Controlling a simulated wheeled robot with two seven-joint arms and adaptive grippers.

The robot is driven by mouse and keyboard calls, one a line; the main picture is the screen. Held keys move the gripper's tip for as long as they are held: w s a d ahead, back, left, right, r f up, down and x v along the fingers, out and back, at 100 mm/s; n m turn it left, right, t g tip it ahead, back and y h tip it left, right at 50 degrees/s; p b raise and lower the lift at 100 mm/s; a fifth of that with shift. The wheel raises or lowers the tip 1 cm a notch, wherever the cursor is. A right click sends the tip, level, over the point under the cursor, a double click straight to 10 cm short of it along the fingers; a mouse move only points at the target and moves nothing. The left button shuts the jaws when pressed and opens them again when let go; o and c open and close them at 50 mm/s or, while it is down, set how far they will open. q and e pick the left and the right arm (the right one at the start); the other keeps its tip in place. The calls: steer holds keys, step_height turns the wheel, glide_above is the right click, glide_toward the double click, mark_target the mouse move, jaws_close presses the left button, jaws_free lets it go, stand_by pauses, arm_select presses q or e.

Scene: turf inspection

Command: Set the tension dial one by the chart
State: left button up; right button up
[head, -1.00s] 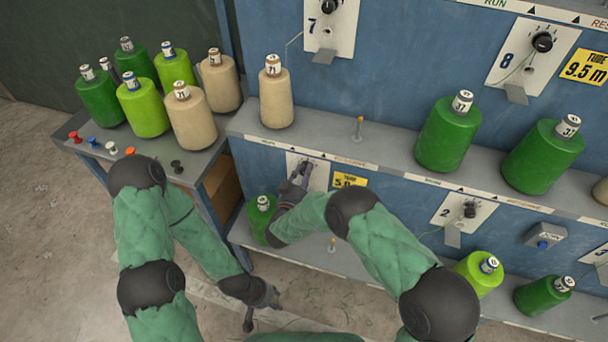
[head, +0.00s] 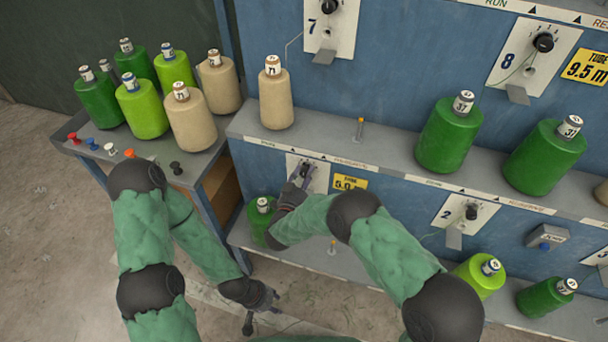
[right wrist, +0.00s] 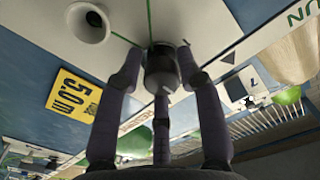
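Tension dial one (right wrist: 162,68) is a dark round knob on a white plate (head: 320,178) on the lower blue panel. In the right wrist view the fingers of my right gripper (right wrist: 160,75) stand on both sides of the knob and appear to touch it. In the head view this gripper (head: 303,178) covers most of the dial, so its pointer and scale are hidden. My left gripper (head: 263,310) hangs low, away from the panel, with its fingers spread and nothing between them. I cannot make out a chart in these views.
A yellow "5.0 m" card (head: 349,186) is right of the plate. A green cone (head: 260,220) stands close below my right gripper. Dial two (head: 471,212) is further right. A side table (head: 70,128) holds several yarn cones and coloured pegs.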

steer(key=shift+o, duration=0.4)
steer(key=shift+s+a, duration=0.1)
steer(key=v, duration=0.7)
steer(key=shift+s, duration=0.1)
